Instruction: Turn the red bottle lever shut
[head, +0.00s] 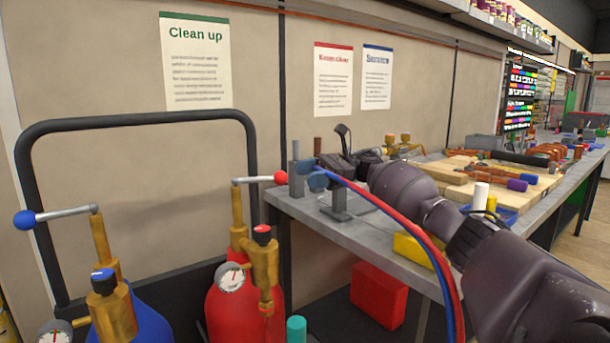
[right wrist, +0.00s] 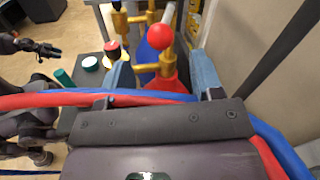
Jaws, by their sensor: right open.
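The red bottle (head: 238,308) stands at the lower middle of the head view, with a brass valve and a gauge. Its lever (head: 258,181) is a grey bar lying roughly level, with a red ball (head: 281,177) at its right end. My right gripper (head: 307,178) is open, just right of the ball. In the right wrist view the red ball (right wrist: 160,37) shows beyond and between the open fingertips (right wrist: 160,68), apart from them. My left gripper (right wrist: 45,48) seems to show small at the left of that view; its jaws are too small to tell.
A blue bottle (head: 145,315) with a blue-ball lever (head: 60,215) stands left of the red one. A black cart handle (head: 135,120) rises behind both. The grey workbench (head: 385,243) is close under my right arm. A red box (head: 379,295) sits below it.

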